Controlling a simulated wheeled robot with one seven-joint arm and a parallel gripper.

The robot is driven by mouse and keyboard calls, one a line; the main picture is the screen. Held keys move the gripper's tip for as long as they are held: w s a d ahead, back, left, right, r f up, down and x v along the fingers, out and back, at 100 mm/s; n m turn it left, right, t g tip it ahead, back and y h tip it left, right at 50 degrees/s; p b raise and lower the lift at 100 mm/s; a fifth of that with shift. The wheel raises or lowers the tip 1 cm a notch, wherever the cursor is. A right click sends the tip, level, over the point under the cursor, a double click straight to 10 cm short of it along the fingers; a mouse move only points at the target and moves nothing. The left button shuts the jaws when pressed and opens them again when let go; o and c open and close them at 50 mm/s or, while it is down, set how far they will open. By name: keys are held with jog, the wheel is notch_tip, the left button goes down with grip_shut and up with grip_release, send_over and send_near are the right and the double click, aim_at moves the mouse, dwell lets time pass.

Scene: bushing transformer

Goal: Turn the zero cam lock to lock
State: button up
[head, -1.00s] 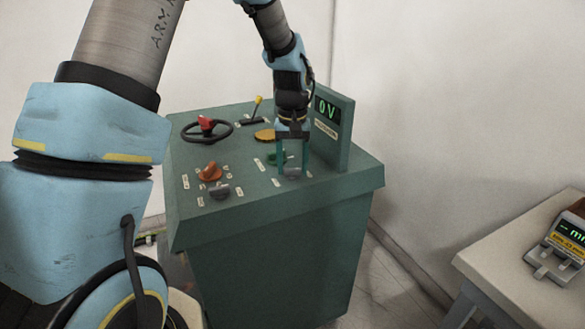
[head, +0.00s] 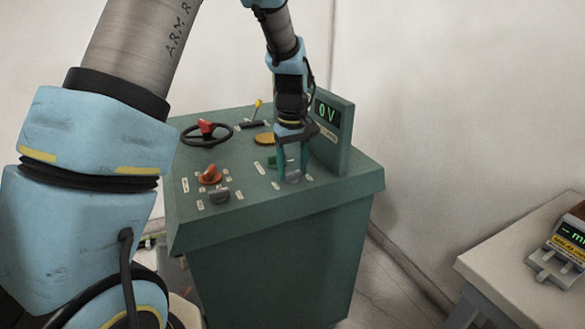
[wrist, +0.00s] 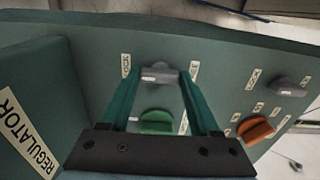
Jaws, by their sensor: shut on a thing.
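A grey knob (wrist: 158,73) stands on the green panel between two small white labels. The left label (wrist: 126,66) appears to read LOCK; the right one (wrist: 193,71) is partly covered by a finger and seems to end in SE. My gripper (wrist: 161,78) is shut on this grey knob, with one teal finger on each side. In the head view my gripper (head: 292,172) points down onto the panel's right part, and the knob (head: 294,178) shows low between the fingertips. A green knob (wrist: 157,122) sits just behind it, between the fingers in the wrist view.
The green console (head: 270,240) also carries an orange knob (head: 210,175), another grey knob (head: 220,196), a handwheel (head: 207,134) and a yellow-tipped lever (head: 256,110). An upright display (head: 327,112) reads 0V, close to my gripper's right. A side table (head: 500,255) stands right.

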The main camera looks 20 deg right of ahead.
aim_at(292, 172)
jog(key=o, duration=1.4)
jog(key=shift+c, duration=0.2)
jog(key=shift+r, duration=0.1)
notch_tip(292, 172, up, 11)
jog(key=b, duration=0.2)
jog(key=shift+f, duration=0.2)
jog(key=shift+m+t, duration=0.6)
jog(key=shift+m, duration=0.2)
jog(key=s+a+f, duration=0.1)
jog(key=a+f, duration=0.1)
jog(key=a, duration=0.6)
jog(key=s+a+f, duration=0.2)
jog(key=a, duration=0.6)
jog(key=s+a+f, duration=0.1)
jog(key=a+f, duration=0.1)
jog(key=a, duration=0.6)
jog(key=shift+s+f, duration=0.1)
jog(key=shift+s, duration=0.1)
jog(key=s+a+f, duration=0.2)
jog(key=s+a, duration=0.2)
jog(key=a, duration=0.1)
jog(key=shift+s+a+m, duration=0.15)
jog(key=shift+s+m, duration=0.15)
jog(key=shift+m, duration=0.1)
